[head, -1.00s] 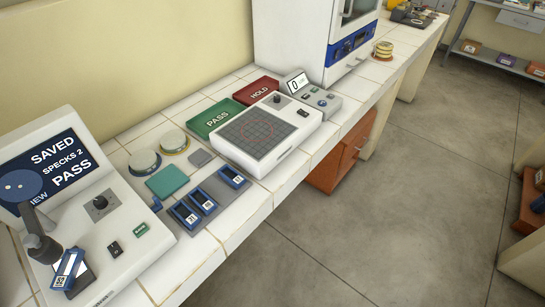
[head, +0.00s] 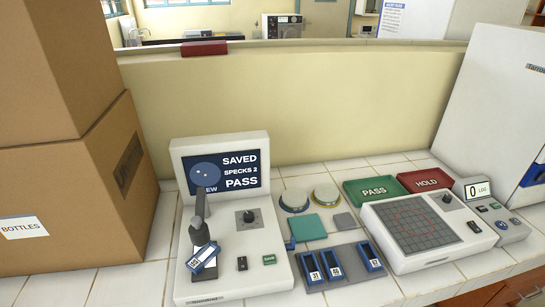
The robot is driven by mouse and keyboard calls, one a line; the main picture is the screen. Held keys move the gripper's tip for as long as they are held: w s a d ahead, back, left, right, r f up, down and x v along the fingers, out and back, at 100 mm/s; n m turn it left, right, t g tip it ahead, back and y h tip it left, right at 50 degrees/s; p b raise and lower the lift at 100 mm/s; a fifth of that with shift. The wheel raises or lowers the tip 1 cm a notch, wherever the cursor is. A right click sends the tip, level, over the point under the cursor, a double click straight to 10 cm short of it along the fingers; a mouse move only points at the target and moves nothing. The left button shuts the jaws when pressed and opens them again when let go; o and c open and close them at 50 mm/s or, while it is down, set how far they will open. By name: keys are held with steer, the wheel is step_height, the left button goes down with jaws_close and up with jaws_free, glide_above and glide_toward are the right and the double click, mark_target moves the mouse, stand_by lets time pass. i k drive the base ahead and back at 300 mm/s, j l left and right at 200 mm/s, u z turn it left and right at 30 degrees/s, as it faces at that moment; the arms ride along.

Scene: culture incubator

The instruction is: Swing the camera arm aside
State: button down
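The camera arm (head: 199,222) is a dark grey post and head on the white viewing station (head: 257,247) at the left of the bench. Its head hangs over the station's front plate, where a blue-framed slide with a label (head: 202,258) sits tilted beneath or beside it. Whether they touch I cannot tell. The station's screen (head: 221,173) reads SAVED, SPECKS 2, PASS and shows a round grey picture. A joystick knob and two small buttons are on its deck. My gripper is not in view.
Stacked cardboard boxes (head: 65,200) stand close on the left. Right of the station are a rack (head: 340,281) of blue-framed slides, two round dishes, a teal pad (head: 307,228), green PASS (head: 373,190) and red HOLD (head: 424,181) trays, and a white gridded counter (head: 462,222).

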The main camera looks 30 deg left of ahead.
mark_target(199, 232)
steer(key=u, duration=1.2)
